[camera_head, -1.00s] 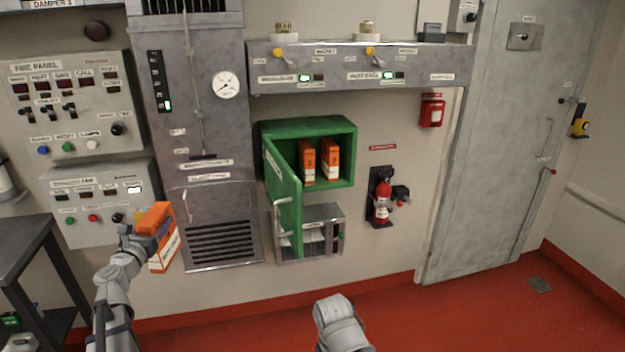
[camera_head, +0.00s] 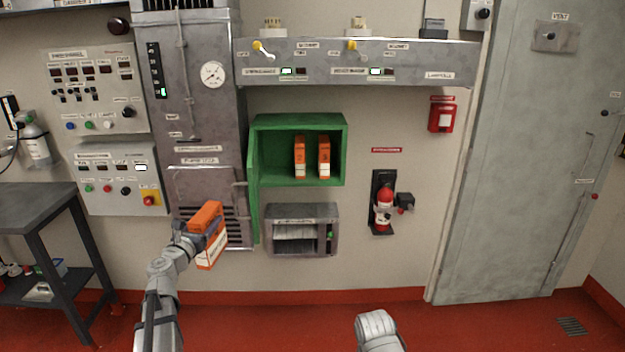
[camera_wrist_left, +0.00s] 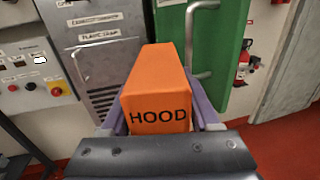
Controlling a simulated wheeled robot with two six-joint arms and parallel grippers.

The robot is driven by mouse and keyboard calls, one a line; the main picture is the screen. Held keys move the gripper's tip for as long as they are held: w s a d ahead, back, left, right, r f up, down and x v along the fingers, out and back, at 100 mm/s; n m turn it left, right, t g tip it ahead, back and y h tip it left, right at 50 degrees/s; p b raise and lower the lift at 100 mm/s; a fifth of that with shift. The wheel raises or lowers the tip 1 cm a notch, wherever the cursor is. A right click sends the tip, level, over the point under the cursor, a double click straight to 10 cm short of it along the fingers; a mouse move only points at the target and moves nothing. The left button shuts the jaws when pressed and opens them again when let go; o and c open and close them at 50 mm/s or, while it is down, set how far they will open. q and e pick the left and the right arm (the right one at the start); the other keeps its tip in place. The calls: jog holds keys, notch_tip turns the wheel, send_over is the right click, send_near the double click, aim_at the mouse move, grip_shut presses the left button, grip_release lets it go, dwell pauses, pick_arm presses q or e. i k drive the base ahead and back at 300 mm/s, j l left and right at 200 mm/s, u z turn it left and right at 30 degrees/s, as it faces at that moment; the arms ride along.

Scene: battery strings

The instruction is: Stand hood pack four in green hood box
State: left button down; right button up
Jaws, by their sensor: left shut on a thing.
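The orange hood pack (camera_head: 208,235) with a white lower part is held by my left gripper (camera_head: 205,238) in front of the grey louvred cabinet, left of and below the green box. In the left wrist view the pack (camera_wrist_left: 158,85) fills the space between the purple fingers, its end marked HOOD. The green hood box (camera_head: 348,150) is on the wall with its door (camera_head: 253,190) swung wide open to the left. Two orange packs (camera_head: 300,157) (camera_head: 324,157) stand upright inside, right of the middle; the left part is empty. Only a piece of my right arm shows; its gripper is out of view.
The open door with its handle (camera_wrist_left: 207,40) stands between the held pack and the box opening. A grey wall unit (camera_head: 302,247) is below the box. A fire extinguisher (camera_head: 384,208) hangs to the right. A dark table (camera_head: 45,207) stands at left.

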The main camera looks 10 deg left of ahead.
aim_at(283, 174)
jog(key=l, duration=0.9)
jog(key=i+l+u, duration=0.2)
jog(key=i+l, duration=0.2)
jog(key=l, duration=0.2)
jog(key=i+l+u, duration=0.1)
jog(key=i, duration=0.15)
jog(key=i+l, duration=0.15)
jog(key=i, duration=0.15)
jog(key=j+u, duration=0.05)
